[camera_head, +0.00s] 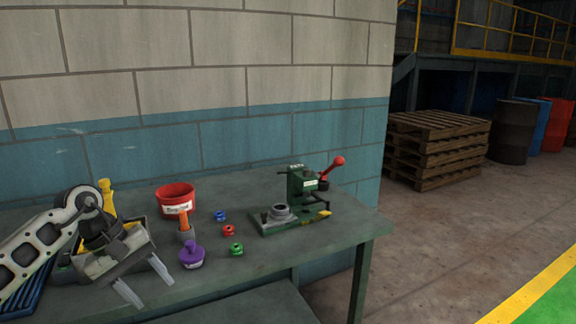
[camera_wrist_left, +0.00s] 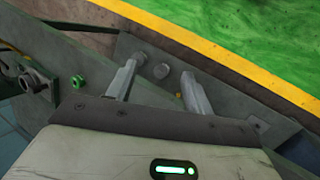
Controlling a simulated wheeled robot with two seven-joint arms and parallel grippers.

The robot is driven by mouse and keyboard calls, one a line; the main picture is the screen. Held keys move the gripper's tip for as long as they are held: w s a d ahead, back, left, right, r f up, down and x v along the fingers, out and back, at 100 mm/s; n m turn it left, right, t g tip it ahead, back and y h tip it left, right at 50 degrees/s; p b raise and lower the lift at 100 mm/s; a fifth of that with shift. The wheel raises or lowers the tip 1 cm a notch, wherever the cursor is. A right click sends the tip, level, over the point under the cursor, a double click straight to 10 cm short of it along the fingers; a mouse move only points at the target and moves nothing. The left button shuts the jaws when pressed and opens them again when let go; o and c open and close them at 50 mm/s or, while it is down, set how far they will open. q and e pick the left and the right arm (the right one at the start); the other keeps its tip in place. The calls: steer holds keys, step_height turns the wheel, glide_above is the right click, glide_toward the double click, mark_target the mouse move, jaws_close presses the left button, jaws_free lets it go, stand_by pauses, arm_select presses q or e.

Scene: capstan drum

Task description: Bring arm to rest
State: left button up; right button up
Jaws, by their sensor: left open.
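My left gripper (camera_head: 146,284) hangs over the left front part of the grey-green table (camera_head: 345,232). Its two fingers are apart, with nothing visible between them in the head view. The fingers also show spread in the left wrist view (camera_wrist_left: 157,78). A green bench device (camera_head: 296,187) with a red-knobbed lever and a round grey seat stands toward the right end of the table, well apart from the gripper. My right gripper is not in view.
A red bucket (camera_head: 176,196), a purple item (camera_head: 191,256) and small blue (camera_head: 220,216), red (camera_head: 229,231) and green (camera_head: 237,249) spools stand right of the gripper. An orange-handled tool (camera_head: 184,222) stands among them. A blue ribbed tray (camera_head: 28,290) lies left. A block wall rises behind.

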arm_select(q)
steer(key=s+d+f+n+t+h, duration=0.1)
steer(key=s+d+n+t+h, duration=0.2)
steer(key=d+n+h, duration=0.5)
steer(key=s+d+n+t+h, duration=0.3)
steer(key=d+n+h, duration=0.2)
steer(key=d+n, duration=0.75)
steer(key=s+a+f+m+t+y, duration=0.1)
steer(key=s+f+m+y, duration=0.4)
steer(key=m, duration=0.5)
steer(key=s+a+f+m+t+y, duration=0.1)
steer(key=s+a+f+m+y, duration=0.2)
steer(key=s+f+m+y, duration=0.2)
steer(key=s+a+f+m+t+y, duration=0.1)
steer(key=s+f+m+y, duration=0.4)
steer(key=f+m, duration=0.5)
steer(key=a+m, duration=0.1)
steer(key=m, duration=0.4)
steer(key=shift+s+a, duration=0.15)
steer(key=shift+a, duration=0.1)
